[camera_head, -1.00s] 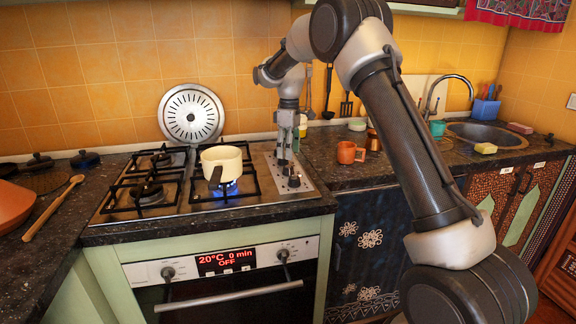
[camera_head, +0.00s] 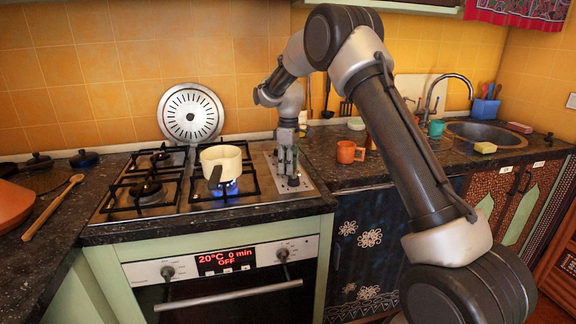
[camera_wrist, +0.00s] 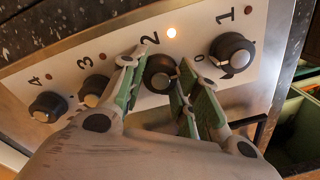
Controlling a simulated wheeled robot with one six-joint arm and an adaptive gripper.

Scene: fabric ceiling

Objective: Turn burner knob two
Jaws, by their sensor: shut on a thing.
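Burner knob two (camera_wrist: 160,73) is a black round knob on the light control panel, beside the printed 2, and a small lamp (camera_wrist: 171,32) glows near it. My gripper (camera_wrist: 158,66) has its green-padded fingers on either side of this knob and is shut on it. The knob's marker line is hard to make out. In the head view my gripper (camera_head: 290,174) points down at the right edge of the hob and hides most of the knobs.
Knob one (camera_wrist: 232,55) is close to the right finger; knob three (camera_wrist: 95,90) and knob four (camera_wrist: 48,107) are to the left. A cream pot (camera_head: 222,162) stands over a blue flame (camera_head: 227,188) left of my gripper. An orange mug (camera_head: 350,152) stands on the right counter.

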